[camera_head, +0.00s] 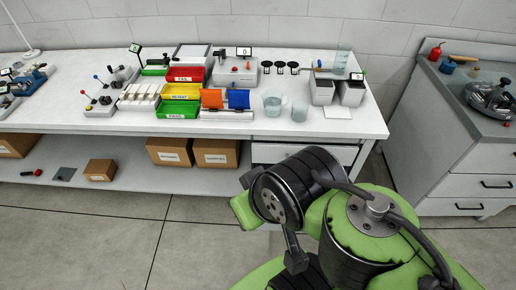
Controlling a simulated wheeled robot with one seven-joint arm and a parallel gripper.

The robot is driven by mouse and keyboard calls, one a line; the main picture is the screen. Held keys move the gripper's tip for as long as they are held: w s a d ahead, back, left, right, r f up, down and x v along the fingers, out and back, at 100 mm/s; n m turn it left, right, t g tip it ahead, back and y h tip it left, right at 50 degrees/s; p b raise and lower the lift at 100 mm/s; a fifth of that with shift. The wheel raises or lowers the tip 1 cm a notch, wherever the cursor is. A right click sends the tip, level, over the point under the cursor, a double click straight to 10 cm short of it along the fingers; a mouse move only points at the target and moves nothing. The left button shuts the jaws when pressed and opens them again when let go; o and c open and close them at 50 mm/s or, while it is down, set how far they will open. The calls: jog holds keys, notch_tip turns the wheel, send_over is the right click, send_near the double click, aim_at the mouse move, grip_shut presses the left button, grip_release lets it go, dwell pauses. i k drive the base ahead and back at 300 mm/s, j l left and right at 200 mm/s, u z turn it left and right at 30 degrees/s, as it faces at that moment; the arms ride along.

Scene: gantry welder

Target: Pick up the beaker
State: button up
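A clear glass beaker (272,102) with some liquid stands upright near the front of the white bench, right of the blue flap. A second, smaller clear vessel (299,110) stands close to its right. A tall clear vessel (341,60) stands farther back near the grey boxes. I cannot tell for certain which one the task means. My arm is in the right foreground, apart from the bench. A dark slender part below my wrist may be my gripper (294,255); its fingertips are not clear, and I see nothing held.
The white bench (350,130) has a bare strip along its front. Red, yellow and green bins (180,108) stand left of the beaker, grey boxes (322,91) to its right. Cardboard boxes (215,154) sit on the lower shelf. A grey cabinet (440,150) stands right.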

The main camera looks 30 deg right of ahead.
aim_at(299, 110)
jog(key=k+l+z, duration=0.1)
jog(key=z, duration=1.1)
jog(key=k+l, duration=0.05)
